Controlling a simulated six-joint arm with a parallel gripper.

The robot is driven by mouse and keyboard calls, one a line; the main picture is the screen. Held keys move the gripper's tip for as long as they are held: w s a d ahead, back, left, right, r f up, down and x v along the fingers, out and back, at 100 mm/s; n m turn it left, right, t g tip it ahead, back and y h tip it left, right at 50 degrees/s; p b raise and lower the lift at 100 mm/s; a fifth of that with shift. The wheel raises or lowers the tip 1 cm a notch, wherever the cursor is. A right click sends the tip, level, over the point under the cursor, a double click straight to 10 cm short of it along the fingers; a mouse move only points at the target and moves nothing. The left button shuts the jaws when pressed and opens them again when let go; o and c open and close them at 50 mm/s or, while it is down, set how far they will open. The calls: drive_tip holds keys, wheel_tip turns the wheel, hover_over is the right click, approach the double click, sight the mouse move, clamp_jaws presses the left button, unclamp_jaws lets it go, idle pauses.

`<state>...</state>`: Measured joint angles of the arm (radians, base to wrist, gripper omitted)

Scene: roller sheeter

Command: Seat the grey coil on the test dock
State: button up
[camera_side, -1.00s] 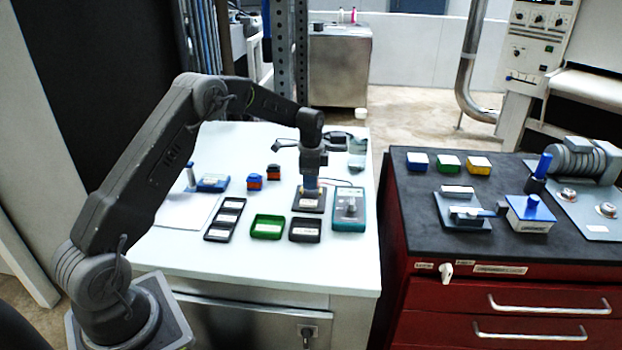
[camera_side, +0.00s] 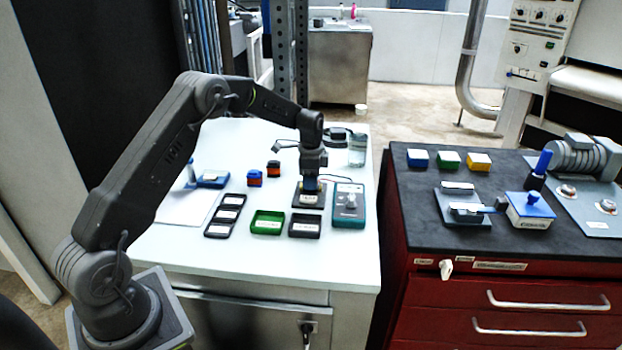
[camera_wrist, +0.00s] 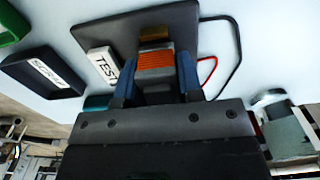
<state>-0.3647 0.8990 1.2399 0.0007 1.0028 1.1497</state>
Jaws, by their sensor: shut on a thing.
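My gripper (camera_wrist: 157,90) has its blue fingers on both sides of the grey coil (camera_wrist: 154,58), which has a grey top and orange winding. In the side view my gripper (camera_side: 310,186) is over the test dock (camera_side: 299,200), a dark plate on the white table. In the wrist view the dock (camera_wrist: 112,32) carries a white TEST label, and a brass-coloured part shows just beyond the coil. The coil is low over the dock plate; its underside is hidden, so I cannot tell whether it touches. In the side view the fingers hide most of the coil.
A teal meter (camera_side: 349,205) stands close right of the dock. A black tray (camera_side: 305,227) and a green tray (camera_side: 268,223) lie in front. A glass beaker (camera_side: 357,150) and a cable are behind.

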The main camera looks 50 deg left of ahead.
drive_tip(key=shift+f, duration=0.35)
idle(0.5)
drive_tip(key=o, duration=1.5)
drive_tip(key=shift+r, duration=3.55)
